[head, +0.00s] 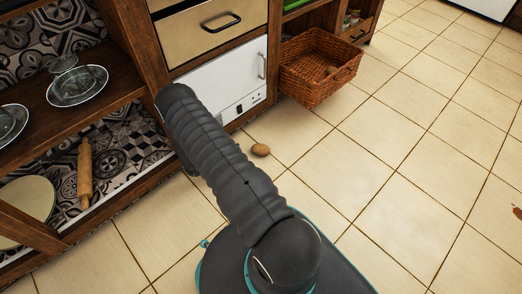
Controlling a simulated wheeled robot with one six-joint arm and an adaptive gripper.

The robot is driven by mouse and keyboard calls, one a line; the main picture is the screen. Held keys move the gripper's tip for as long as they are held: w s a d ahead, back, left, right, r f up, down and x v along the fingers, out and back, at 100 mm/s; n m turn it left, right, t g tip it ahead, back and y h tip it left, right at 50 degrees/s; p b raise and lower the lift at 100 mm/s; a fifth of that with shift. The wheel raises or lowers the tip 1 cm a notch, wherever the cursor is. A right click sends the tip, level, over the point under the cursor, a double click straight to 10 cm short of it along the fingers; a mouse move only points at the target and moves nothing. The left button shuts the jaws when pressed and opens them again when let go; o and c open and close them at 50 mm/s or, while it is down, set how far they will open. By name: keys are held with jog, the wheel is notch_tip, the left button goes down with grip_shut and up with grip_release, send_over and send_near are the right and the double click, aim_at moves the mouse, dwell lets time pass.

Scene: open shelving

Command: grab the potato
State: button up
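A small brown potato (260,150) lies on the tiled floor in the head view, just right of my dark ribbed arm and in front of the white cabinet door. Nothing touches it that I can see. My arm reaches from my base at the bottom up and left toward the shelving. My gripper is not visible; the far end of the arm hides whatever is beyond it.
A wicker basket (320,68) sticks out from the shelving at upper right. Open shelves at left hold glass dishes (78,86), a rolling pin (85,172) and a pale round board (25,208). A white cabinet door (225,75) is shut. The tiled floor at right is mostly clear.

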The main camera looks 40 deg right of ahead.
aim_at(254, 151)
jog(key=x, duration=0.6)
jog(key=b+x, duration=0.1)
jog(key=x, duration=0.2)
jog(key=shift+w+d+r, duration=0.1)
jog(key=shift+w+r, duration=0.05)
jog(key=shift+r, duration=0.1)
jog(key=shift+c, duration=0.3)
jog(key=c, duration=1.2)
